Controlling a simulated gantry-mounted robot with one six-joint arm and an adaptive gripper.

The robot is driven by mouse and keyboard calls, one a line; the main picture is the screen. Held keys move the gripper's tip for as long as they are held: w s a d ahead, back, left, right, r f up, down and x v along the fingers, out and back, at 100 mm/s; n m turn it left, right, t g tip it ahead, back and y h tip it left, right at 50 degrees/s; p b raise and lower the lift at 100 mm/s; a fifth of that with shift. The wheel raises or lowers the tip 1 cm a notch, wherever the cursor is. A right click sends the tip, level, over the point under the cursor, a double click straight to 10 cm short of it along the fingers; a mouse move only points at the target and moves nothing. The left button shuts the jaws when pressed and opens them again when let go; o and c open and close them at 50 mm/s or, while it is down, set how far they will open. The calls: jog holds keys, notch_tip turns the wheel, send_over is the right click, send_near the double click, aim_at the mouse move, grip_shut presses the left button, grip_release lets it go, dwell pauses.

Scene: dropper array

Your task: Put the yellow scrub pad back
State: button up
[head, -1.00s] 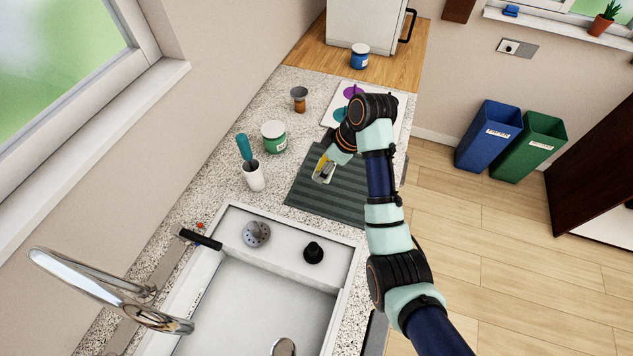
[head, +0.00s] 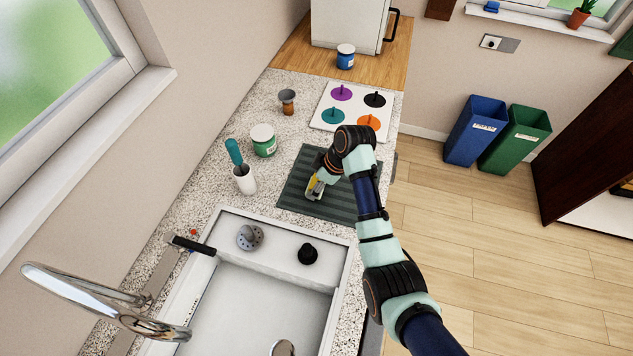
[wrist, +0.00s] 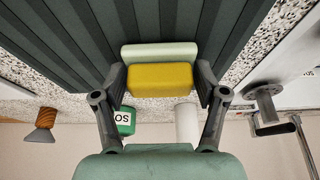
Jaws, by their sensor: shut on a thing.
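The yellow scrub pad (wrist: 160,80) has a pale green layer along one side. My gripper (wrist: 160,76) is shut on it, one finger at each end in the wrist view. In the head view the pad (head: 314,184) shows only as a small yellow patch at my gripper (head: 314,190), partly covered by the fingers. Both are over the left part of the dark green ribbed mat (head: 335,207). The mat (wrist: 60,40) also fills the upper wrist view. I cannot tell whether the pad touches the mat.
The sink (head: 270,290) lies in front of the mat. A white cup (head: 245,181) with a teal-handled tool and a green jar (head: 264,142) stand left of it. A white board (head: 358,104) with coloured discs is behind it. The mat's front part is clear.

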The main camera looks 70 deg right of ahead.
jog(key=shift+f, duration=0.15)
jog(key=o, duration=1.1)
jog(key=p+v, duration=0.2)
jog(key=v, duration=1)
jog(key=shift+r+p, duration=0.3)
jog(key=shift+p, duration=0.1)
